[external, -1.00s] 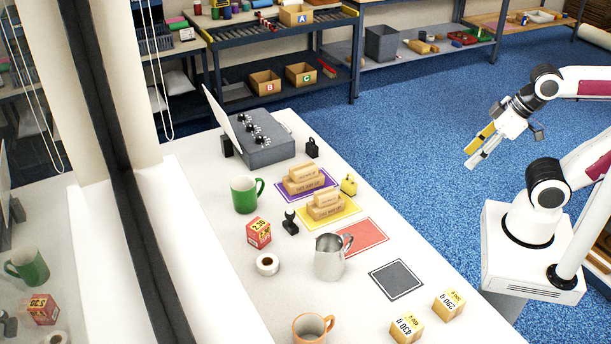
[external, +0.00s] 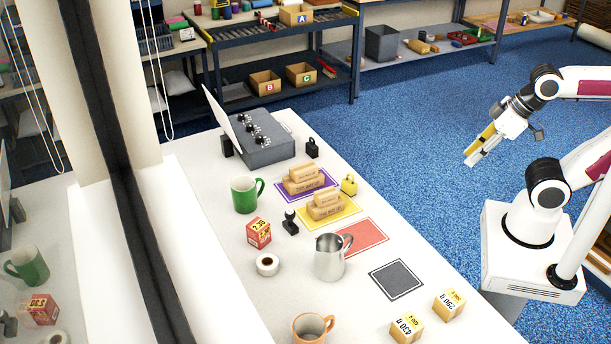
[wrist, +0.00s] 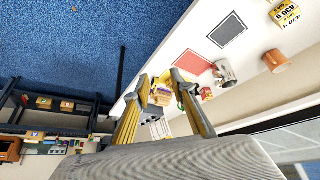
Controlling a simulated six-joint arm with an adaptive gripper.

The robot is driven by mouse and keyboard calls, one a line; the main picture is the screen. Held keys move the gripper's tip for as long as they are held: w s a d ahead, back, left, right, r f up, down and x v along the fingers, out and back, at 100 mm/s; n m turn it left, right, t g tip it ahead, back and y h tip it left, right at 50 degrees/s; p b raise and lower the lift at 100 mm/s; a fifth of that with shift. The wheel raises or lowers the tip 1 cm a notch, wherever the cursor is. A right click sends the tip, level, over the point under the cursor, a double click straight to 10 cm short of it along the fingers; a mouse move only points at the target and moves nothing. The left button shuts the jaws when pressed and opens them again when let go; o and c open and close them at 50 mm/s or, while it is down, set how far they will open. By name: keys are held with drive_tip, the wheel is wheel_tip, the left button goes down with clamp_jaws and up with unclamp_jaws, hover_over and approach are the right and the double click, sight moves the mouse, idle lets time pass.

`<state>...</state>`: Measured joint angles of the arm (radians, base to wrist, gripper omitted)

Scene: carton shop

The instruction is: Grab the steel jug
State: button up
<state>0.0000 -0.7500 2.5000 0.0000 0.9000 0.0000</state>
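The steel jug (external: 329,258) stands upright on the white table, beside the lower left corner of the red mat (external: 366,238). It also shows in the wrist view (wrist: 224,72), right of my gripper. My gripper (external: 472,154) is up over the blue floor, to the right of the table and well away from the jug. In the wrist view its two yellow-lined fingers (wrist: 158,78) are spread apart with a gap between them, and nothing is held.
An orange mug (external: 310,328), a tape roll (external: 267,265), a red box (external: 258,233) and a black stamp (external: 290,222) surround the jug. A green mug (external: 244,194) and wooden blocks (external: 324,207) stand farther back. The dark grey mat (external: 397,279) is bare.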

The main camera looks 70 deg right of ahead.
drive_tip(key=w+a+r+m+t+y, duration=0.1)
drive_tip(key=w+a+m+t+y, duration=0.15)
drive_tip(key=w+a+m, duration=0.9)
drive_tip(key=w+a+r+m+t+y, duration=0.15)
drive_tip(key=w+a+m+t, duration=0.25)
drive_tip(key=w+a, duration=0.85)
drive_tip(key=w+f+m+h, duration=0.2)
drive_tip(key=f+m+h, duration=0.1)
drive_tip(key=m, duration=0.2)
drive_tip(key=w+f+m+t+h, duration=0.1)
drive_tip(key=w+f+m+h, duration=0.1)
drive_tip(key=f+m, duration=0.2)
drive_tip(key=w+f+m+t+h, duration=0.1)
drive_tip(key=w+f+m+h, duration=0.1)
drive_tip(key=m, duration=0.4)
drive_tip(key=shift+w+d+f+m+h, duration=0.2)
drive_tip(key=shift+f+h, duration=0.2)
drive_tip(key=shift+f, duration=0.15)
drive_tip(key=shift+w+d+f+m+h, duration=0.1)
drive_tip(key=shift+w+f+m+h, duration=0.05)
drive_tip(key=shift+f+h, duration=0.3)
drive_tip(key=s+f+m+t+h, duration=0.1)
drive_tip(key=s+f+m+h, duration=0.2)
drive_tip(key=s+m+h, duration=0.2)
drive_tip(key=shift+s+d, duration=0.25)
drive_tip(key=shift+s, duration=0.35)
drive_tip(key=shift+f, duration=0.2)
